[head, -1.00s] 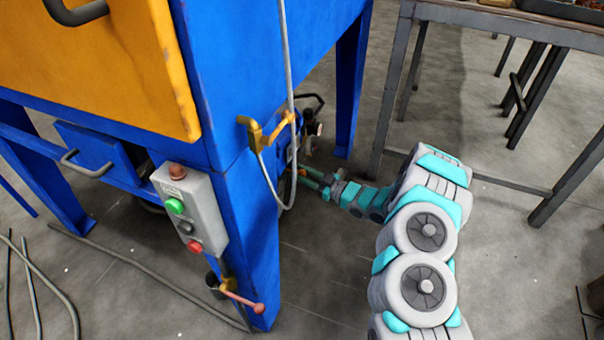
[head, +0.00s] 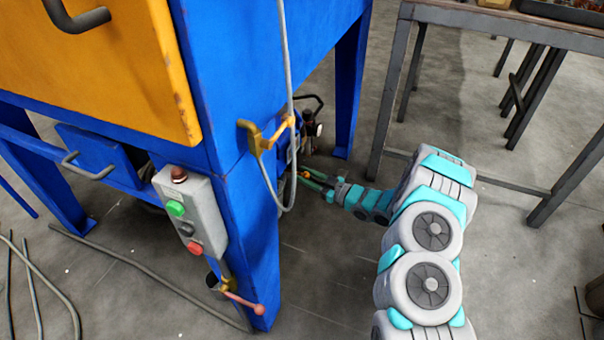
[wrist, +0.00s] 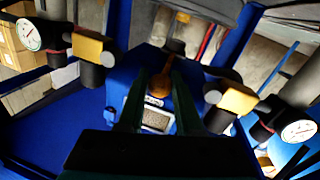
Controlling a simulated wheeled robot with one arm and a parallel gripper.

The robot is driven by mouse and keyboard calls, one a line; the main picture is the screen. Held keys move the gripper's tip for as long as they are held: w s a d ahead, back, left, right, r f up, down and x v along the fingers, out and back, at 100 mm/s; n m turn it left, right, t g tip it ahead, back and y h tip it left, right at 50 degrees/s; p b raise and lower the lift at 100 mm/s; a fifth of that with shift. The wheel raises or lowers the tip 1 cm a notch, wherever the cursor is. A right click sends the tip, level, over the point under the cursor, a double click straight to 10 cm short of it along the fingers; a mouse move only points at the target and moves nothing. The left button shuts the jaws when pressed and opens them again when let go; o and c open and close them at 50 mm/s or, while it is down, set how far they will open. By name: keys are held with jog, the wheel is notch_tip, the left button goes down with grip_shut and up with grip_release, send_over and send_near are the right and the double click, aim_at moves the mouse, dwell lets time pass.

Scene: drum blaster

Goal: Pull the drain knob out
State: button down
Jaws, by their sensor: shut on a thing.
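The drain knob (wrist: 159,85) shows in the wrist view as a small orange-brown knob on a blue box. My gripper (wrist: 160,80) is shut on it, with one dark green finger on each side and the tips close to the knob. In the head view my gripper (head: 312,180) reaches in low behind the front leg of the blue machine (head: 245,220). The knob itself is hidden there behind the hose and the machine.
Pressure gauges (wrist: 28,35) (wrist: 300,131) and regulators with yellow blocks (wrist: 93,47) flank the gripper closely. A looped grey hose (head: 270,190) hangs near the gripper. A metal table (head: 480,22) stands to the right. The floor between is open.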

jog(key=shift+w+p+v, duration=0.15)
jog(key=shift+p+v, duration=0.15)
jog(key=shift+v, duration=0.65)
jog(key=shift+w+p+v, duration=0.15)
jog(key=shift+p+v, duration=0.15)
jog(key=shift+v, duration=0.65)
jog(key=shift+s+d+f, duration=0.1)
jog(key=shift+d+f, duration=0.05)
jog(key=shift+d, duration=0.05)
jog(key=c, duration=0.6)
grip_release()
jog(key=shift+d, duration=0.1)
jog(key=shift+v, duration=3.85)
